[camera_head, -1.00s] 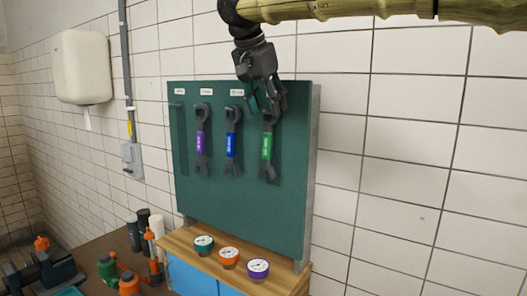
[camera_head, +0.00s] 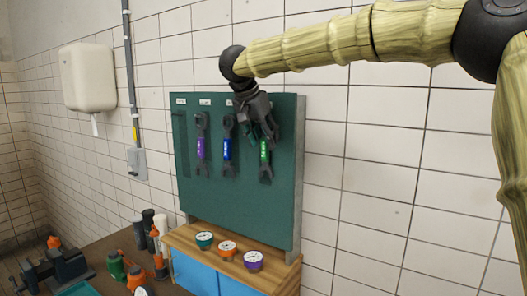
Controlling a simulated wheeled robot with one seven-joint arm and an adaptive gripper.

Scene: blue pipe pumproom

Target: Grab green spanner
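The green spanner (camera_head: 265,152), dark with a green label band, hangs upright on the green tool board (camera_head: 222,197), rightmost of three spanners. Its lower jaw shows and its upper end is hidden behind my gripper (camera_head: 266,136). My gripper points down at the upper part of the green spanner, in front of the board. I cannot tell whether its fingers touch the spanner or are closed around it.
A blue spanner (camera_head: 228,150) and a purple spanner (camera_head: 201,149) hang to the left. Below the board, a wooden shelf (camera_head: 190,247) carries three round gauges (camera_head: 228,248). Bottles and a vise (camera_head: 60,267) stand at lower left. The tiled wall on the right is clear.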

